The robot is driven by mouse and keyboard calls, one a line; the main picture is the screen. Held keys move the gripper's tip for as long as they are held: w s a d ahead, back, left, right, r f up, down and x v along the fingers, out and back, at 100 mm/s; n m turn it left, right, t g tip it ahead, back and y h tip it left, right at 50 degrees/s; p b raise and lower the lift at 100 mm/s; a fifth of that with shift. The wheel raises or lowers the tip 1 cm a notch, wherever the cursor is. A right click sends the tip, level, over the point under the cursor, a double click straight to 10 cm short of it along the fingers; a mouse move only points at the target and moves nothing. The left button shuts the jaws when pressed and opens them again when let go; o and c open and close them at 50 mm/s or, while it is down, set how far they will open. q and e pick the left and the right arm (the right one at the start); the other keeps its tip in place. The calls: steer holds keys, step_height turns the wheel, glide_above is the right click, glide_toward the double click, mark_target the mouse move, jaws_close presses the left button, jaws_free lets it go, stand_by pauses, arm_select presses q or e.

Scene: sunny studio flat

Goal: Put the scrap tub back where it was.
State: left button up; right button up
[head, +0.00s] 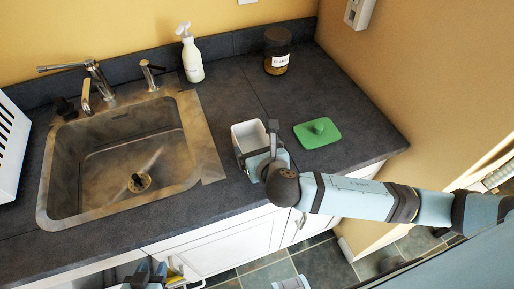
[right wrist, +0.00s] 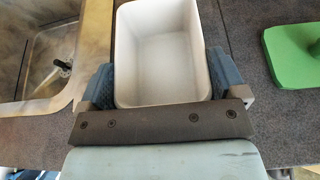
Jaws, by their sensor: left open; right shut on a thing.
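The scrap tub (head: 249,134) is a white open-topped bin, upright at the counter's front part, right of the sink. My right gripper (head: 262,156) is shut on it, with a blue finger against each side in the right wrist view. There the tub (right wrist: 162,50) looks empty inside. I cannot tell whether its base touches the counter. A green lid with a knob (head: 318,133) lies flat on the counter to the right of the tub; part of it shows in the right wrist view (right wrist: 292,58). My left gripper (head: 150,270) is open and empty, low in front of the cabinets.
The steel sink (head: 205,150) is left of the tub. A white pump bottle (head: 192,60) and a dark-lidded jar (head: 277,52) stand at the back. A white rack (head: 8,150) is at the far left. The counter (head: 345,95) is clear behind the lid.

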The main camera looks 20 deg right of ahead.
steer(key=shift+f, duration=0.15)
steer(key=o, duration=0.7)
steer(key=shift+s+r, duration=0.2)
steer(key=shift+r, duration=0.05)
steer(key=v, duration=1.1)
steer(key=shift+s, duration=0.35)
steer(key=shift+r, duration=0.1)
